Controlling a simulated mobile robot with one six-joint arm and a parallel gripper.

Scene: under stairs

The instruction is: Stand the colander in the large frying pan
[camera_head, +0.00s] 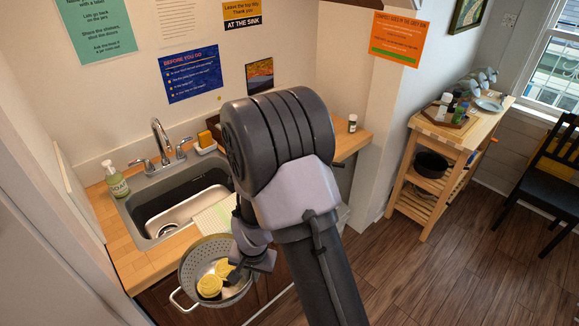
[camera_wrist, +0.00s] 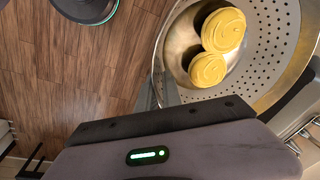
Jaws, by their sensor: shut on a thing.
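The colander (camera_head: 192,262) is a grey metal bowl with small holes and a wire loop handle. Two round yellow things (camera_head: 209,286) lie inside it; they also show in the wrist view (camera_wrist: 208,69). My gripper (camera_head: 262,262) is shut on the colander's rim at its right side and holds it in front of the counter's front edge. The colander's inside also shows in the wrist view (camera_wrist: 262,75), at the upper right. I cannot make out a large frying pan for certain; a black round pan or pot (camera_head: 431,163) stands on the wooden cart's shelf.
The sink (camera_head: 160,232) with its tap (camera_head: 161,140) is set in the wooden counter (camera_head: 130,262). A soap bottle (camera_head: 116,180) stands at its left. The wooden cart (camera_head: 455,140) at the right carries a tray, bottles and dishes. A black chair (camera_head: 555,185) stands far right. The floor between is clear.

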